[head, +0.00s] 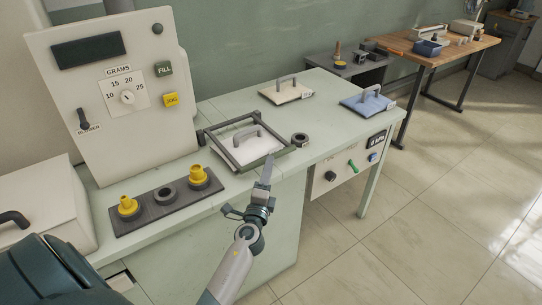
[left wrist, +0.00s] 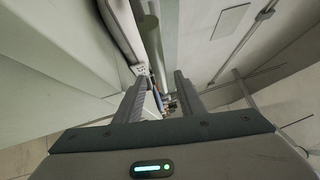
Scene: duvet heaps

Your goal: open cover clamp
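The clamp looks like a dark frame (head: 279,156) lying around a white cover (head: 262,148) with a grey arched handle, on the pale green bench. I cannot tell whether the frame is latched. My left gripper (head: 267,165) is in front of the frame's near right side, at the bench's front edge. It appears close to the frame, but contact cannot be judged. In the left wrist view, its two fingers (left wrist: 159,80) stand apart with nothing held between them. That view shows no clear sight of the clamp. My right gripper is not in view.
A dark ring (head: 299,139) sits right of the frame. A beige lidded pad (head: 297,94) and a blue one (head: 376,105) lie farther back. A rack (head: 144,224) with yellow knobs stands left, below a dial machine (head: 112,137). Open floor (head: 440,190) lies right.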

